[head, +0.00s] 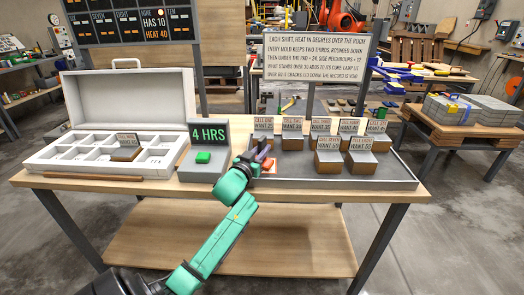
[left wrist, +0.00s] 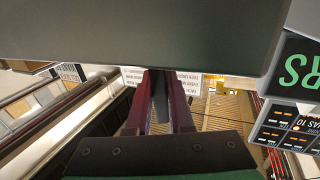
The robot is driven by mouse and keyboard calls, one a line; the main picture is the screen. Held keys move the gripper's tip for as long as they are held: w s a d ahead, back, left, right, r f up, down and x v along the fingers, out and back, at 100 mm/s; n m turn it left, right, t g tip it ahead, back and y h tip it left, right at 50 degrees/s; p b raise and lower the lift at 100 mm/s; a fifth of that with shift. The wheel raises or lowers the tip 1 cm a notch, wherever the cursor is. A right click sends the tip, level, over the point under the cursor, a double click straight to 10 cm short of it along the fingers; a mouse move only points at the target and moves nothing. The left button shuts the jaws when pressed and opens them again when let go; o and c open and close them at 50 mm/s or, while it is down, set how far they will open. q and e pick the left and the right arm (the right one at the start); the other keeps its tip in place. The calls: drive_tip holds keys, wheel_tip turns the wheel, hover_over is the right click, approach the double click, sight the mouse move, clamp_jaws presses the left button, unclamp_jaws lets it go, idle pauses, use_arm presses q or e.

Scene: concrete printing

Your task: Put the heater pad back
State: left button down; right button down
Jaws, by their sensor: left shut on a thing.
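My left gripper (head: 262,154) is over the left end of the grey tray (head: 400,184), just right of the console (head: 205,168) reading "4 HRS". In the left wrist view its purple fingers (left wrist: 160,100) are shut on a dark upright piece (left wrist: 160,88), which meets a wide grey slab (left wrist: 130,35) across the top. I cannot tell whether this is the heater pad. A small orange-red piece (head: 268,165) shows beside the fingers in the head view. Several labelled mold blocks (head: 328,160) stand on the tray. My right gripper is not in view.
An open white case (head: 60,160) with compartments stands on the left of the table, one labelled block (head: 127,150) in it. A green button (head: 203,158) is on the console. An instruction sign (head: 318,52) and a dark board (head: 130,22) stand behind. The table's front edge (head: 150,188) is mostly clear.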

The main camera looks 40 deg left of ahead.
use_arm(q)
drive_tip(key=shift+r, duration=0.15)
drive_tip(key=c, duration=1)
unclamp_jaws()
drive_tip(key=shift+c, duration=0.2)
drive_tip(key=shift+o, duration=1.2)
drive_tip(key=shift+s, duration=0.1)
drive_tip(key=v, duration=1.2)
